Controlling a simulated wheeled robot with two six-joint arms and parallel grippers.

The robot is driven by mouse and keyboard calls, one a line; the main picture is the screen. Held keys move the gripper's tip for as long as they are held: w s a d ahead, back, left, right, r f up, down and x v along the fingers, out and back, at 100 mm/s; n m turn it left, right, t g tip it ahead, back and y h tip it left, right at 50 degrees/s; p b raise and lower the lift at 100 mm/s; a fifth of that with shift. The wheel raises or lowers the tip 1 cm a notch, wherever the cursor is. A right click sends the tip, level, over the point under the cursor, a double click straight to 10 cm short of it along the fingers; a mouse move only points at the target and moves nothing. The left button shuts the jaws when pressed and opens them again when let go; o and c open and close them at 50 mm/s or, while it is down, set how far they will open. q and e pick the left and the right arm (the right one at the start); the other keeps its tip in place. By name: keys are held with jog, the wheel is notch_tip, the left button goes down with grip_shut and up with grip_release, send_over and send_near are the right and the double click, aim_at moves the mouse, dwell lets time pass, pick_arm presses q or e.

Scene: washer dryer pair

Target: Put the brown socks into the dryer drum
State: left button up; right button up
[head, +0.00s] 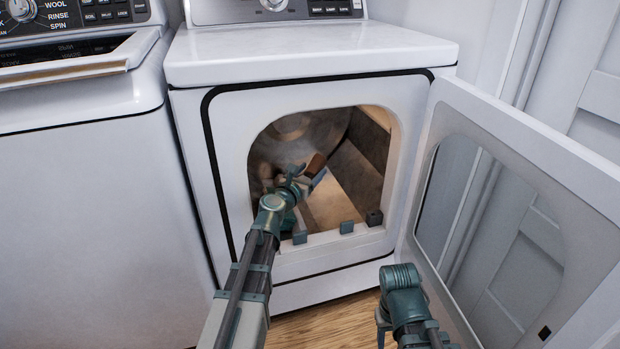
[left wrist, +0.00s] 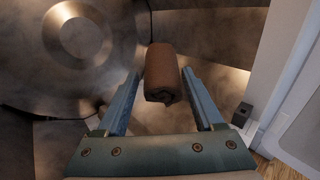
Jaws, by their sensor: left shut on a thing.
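The brown socks (head: 316,163), a rolled bundle, are between the fingers of my left gripper (head: 307,179), inside the dryer opening. In the left wrist view the roll (left wrist: 162,75) sits between the two blue fingertips, which are shut on it. The dryer drum (head: 290,135) is metallic; its round back plate (left wrist: 77,35) shows at the upper left of the wrist view. The socks are held above the drum floor. My right arm (head: 402,290) is low, in front of the open door; its fingers cannot be made out clearly.
The dryer door (head: 530,130) stands wide open to the right. A washer (head: 90,200) stands at the left. The wooden floor (head: 325,322) in front of the dryer looks clear.

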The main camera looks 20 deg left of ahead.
pick_arm(q)
jog(key=w+a+f+b, duration=0.2)
jog(key=w+f, duration=0.1)
jog(key=shift+w+a+f+b, duration=0.1)
jog(key=shift+w+f+b, duration=0.1)
jog(key=shift+b, duration=0.15)
jog(key=shift+w+a+f+b, duration=0.25)
jog(key=shift+w+a+b, duration=0.1)
jog(key=shift+w, duration=0.1)
jog(key=o, duration=1.3)
jog(key=shift+o, duration=0.2)
jog(key=shift+r, duration=0.15)
